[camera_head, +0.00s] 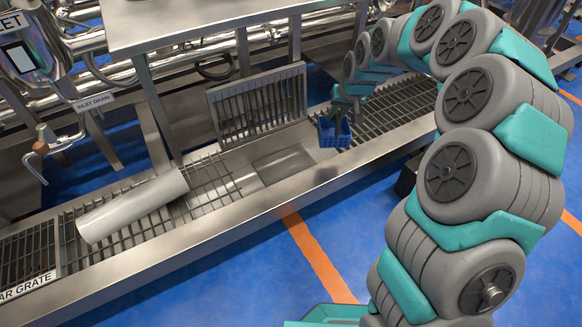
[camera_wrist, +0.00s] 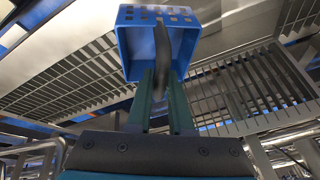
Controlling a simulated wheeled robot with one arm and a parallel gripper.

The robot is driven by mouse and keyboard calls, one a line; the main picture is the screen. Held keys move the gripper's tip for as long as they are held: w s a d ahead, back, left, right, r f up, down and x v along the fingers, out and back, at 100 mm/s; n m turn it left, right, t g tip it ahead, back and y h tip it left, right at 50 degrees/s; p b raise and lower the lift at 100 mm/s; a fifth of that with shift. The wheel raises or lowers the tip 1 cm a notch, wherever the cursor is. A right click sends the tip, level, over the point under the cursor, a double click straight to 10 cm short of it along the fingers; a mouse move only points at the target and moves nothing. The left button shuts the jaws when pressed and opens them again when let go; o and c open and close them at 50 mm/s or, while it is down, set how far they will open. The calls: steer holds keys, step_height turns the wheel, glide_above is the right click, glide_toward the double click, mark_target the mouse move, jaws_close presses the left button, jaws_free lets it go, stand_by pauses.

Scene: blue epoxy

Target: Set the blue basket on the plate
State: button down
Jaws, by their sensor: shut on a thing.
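The blue basket (camera_head: 334,132) hangs below my gripper (camera_head: 343,106) at the right part of the drain channel, above or close over its grating. In the wrist view the basket (camera_wrist: 130,45) shows its slotted side and open inside. A dark upright strip, apparently its handle (camera_wrist: 162,48), runs to the fingers of my gripper (camera_wrist: 161,100), which are shut on it. A flat grey metal plate (camera_head: 284,165) lies in the channel to the left of the basket; I cannot tell for sure that it is the plate named. It looks bare.
A loose grate (camera_head: 258,104) leans upright behind the channel. A grey pipe (camera_head: 132,206) lies across the grating at the left. A steel table (camera_head: 200,18) overhangs at the back. The blue floor (camera_head: 240,265) in front is clear.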

steer(key=w+a+f+n+p, duration=0.1)
steer(key=w+a+f, duration=0.1)
steer(key=a+f, duration=0.45)
steer(key=w+a+f+p, duration=0.1)
steer(key=w+a+f, duration=0.2)
steer(key=a+f, duration=0.35)
steer(key=f, duration=0.3)
steer(key=f+b, duration=0.1)
steer(key=f, duration=0.6)
steer(key=shift+s, duration=0.25)
steer(key=shift+f+b, duration=0.2)
steer(key=shift+b, duration=0.2)
steer(key=c, duration=0.8)
jaws_free()
steer(key=shift+r, duration=0.1)
steer(key=shift+a, duration=0.1)
steer(key=shift+r+p, duration=0.3)
steer(key=shift+r, duration=0.25)
steer(key=shift+p+v, duration=0.7)
steer(key=shift+v, duration=4.95)
